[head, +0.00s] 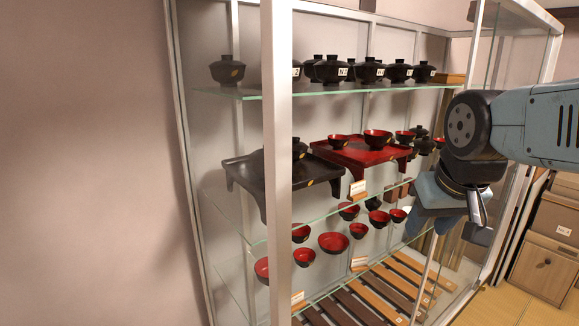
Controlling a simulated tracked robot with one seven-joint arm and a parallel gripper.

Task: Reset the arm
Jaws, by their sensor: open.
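My arm comes in from the right edge and bends down at a dark round joint. My gripper (448,212) hangs below that joint, in front of the right part of a glass display cabinet (278,170). It is open, and I see nothing held in it. Its fingertips are small and partly turned away from the view. The gripper overlaps the cabinet's right side in the picture; I cannot tell how far it is from the glass.
The cabinet holds dark lidded bowls (227,71) on top, a black tray table (238,172) and a red tray table (358,155) in the middle, red-lined bowls (333,242) below, and wooden slats (385,292) lowest. Brown drawers (541,268) stand at right. The left wall is bare.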

